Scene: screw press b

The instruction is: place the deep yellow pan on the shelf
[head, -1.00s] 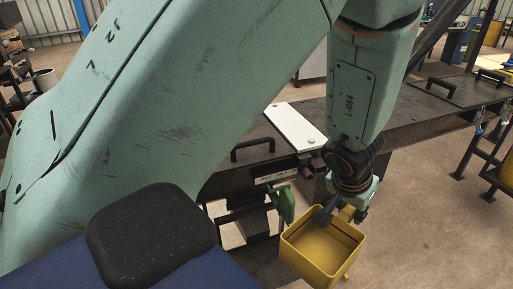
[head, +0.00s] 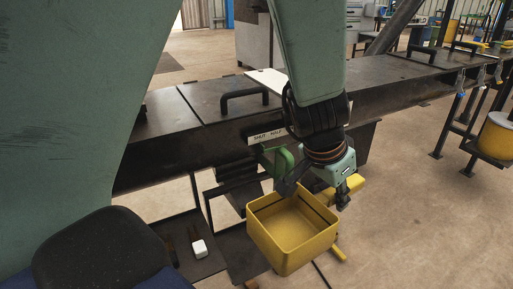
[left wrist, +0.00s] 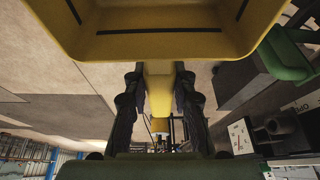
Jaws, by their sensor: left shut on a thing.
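The deep yellow pan (head: 292,246) is a square, open-topped box, and its inside looks empty. It hangs in the air in front of the dark bench, slightly tilted in the head view. My left gripper (head: 318,184) is shut on the pan's yellow handle. In the left wrist view, the two dark fingers of the left gripper (left wrist: 160,95) lie on either side of the handle, and the pan (left wrist: 160,48) fills the top. A low dark plate (head: 200,262), possibly the shelf, lies left of the pan. My right gripper is not in view.
A long dark bench (head: 205,150) with a handle (head: 245,98) and a white label (head: 266,135) runs behind the pan. A green part (head: 280,160) sits close behind the pan. A white block (head: 199,249) is on the low plate. A yellow drum (head: 497,137) stands right; floor between is open.

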